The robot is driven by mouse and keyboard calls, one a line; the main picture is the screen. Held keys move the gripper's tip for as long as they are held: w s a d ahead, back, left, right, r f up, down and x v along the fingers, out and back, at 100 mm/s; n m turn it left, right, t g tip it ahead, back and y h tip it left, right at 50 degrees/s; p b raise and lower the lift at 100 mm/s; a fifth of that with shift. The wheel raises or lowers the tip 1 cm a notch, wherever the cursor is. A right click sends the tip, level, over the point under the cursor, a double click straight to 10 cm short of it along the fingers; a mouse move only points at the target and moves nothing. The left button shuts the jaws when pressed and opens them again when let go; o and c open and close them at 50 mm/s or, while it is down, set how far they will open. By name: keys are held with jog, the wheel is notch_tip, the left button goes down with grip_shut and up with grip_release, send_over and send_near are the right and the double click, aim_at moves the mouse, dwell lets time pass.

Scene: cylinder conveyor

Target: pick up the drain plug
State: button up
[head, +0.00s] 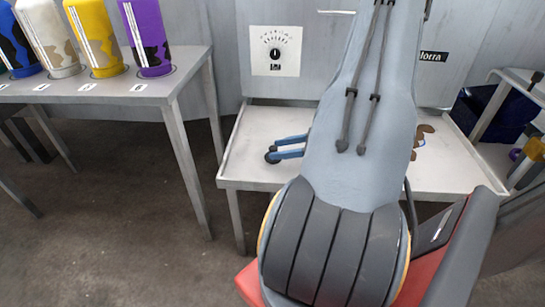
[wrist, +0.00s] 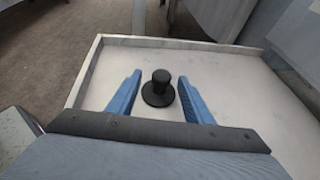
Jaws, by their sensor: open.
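The drain plug (wrist: 159,88) is a black disc with a round knob on top. It stands upright on the pale tray-like tabletop in the wrist view. My gripper (wrist: 158,87) has blue fingers, spread apart, one on each side of the plug. There is a clear gap on both sides, and neither finger appears to touch it. In the head view my gripper (head: 271,154) shows its blue fingers at the left part of the table, with the rest behind my arm.
The table (head: 250,150) has a raised rim, also seen in the wrist view (wrist: 190,43). A panel with a dial (head: 276,52) stands behind it. A brown object (head: 423,133) lies on its right part. Coloured cylinders, including a yellow one (head: 95,40), stand on another table at left.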

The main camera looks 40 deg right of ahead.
aim_at(264, 156)
jog(key=x, duration=0.6)
jog(key=shift+w+a+b, duration=0.15)
jog(key=shift+w+b, duration=0.15)
jog(key=shift+w, duration=0.1)
jog(key=c, duration=1.2)
